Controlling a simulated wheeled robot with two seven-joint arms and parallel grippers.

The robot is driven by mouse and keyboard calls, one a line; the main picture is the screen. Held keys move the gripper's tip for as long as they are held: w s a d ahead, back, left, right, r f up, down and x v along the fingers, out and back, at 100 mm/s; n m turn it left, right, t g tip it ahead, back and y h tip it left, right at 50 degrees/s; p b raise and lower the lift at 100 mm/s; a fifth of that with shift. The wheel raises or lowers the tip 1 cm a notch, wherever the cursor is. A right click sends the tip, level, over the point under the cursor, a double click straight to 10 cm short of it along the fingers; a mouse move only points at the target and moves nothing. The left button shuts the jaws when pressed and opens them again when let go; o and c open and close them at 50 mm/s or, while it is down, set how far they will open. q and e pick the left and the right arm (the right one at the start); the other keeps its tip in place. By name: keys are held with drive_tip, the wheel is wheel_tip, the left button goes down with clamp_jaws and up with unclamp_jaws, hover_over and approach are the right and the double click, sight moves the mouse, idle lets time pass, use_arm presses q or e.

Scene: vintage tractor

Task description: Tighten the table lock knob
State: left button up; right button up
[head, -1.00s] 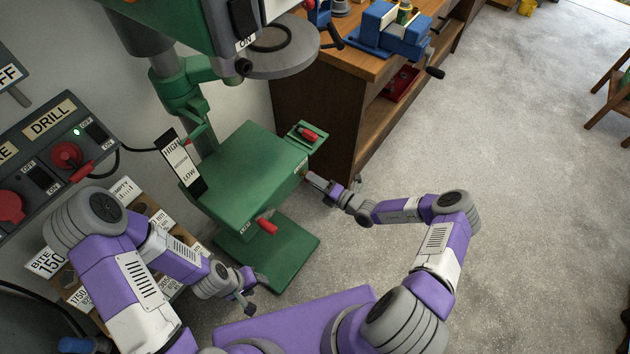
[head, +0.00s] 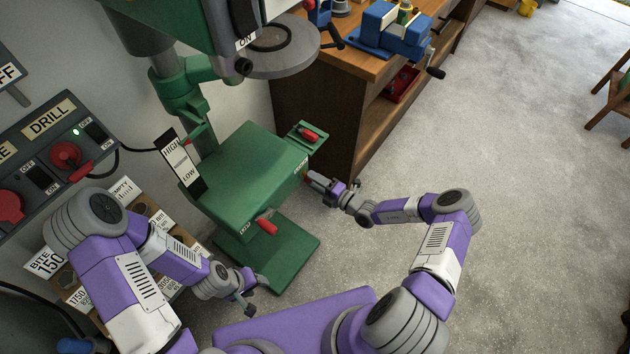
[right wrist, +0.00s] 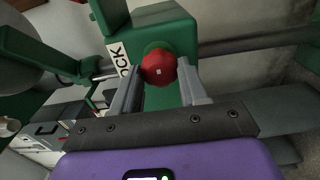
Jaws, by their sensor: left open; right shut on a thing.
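The green drill-press table (head: 235,172) stands at the centre of the head view. Its red round lock knob (right wrist: 159,67) shows in the right wrist view, on the green block beside a white label ending in "OCK" (right wrist: 119,57). My right gripper (right wrist: 160,88) is shut on the knob, one finger on each side of it. In the head view my right gripper (head: 310,178) is at the table's right side, and the knob is mostly hidden there. My left gripper (head: 250,303) is open and empty, low in front of the green base.
A red-handled lever (head: 266,226) sticks out of the table's front. Another red handle (head: 309,135) lies on a small green plate at the table's back right. A wooden workbench (head: 320,110) with a blue vise (head: 395,30) stands behind.

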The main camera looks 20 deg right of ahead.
drive_tip(key=o, duration=1.1)
drive_tip(key=shift+s, duration=0.1)
drive_tip(key=shift+c, duration=0.2)
drive_tip(key=p+v, duration=0.1)
drive_tip(key=v, duration=0.6)
drive_tip(key=shift+s+d, duration=0.25)
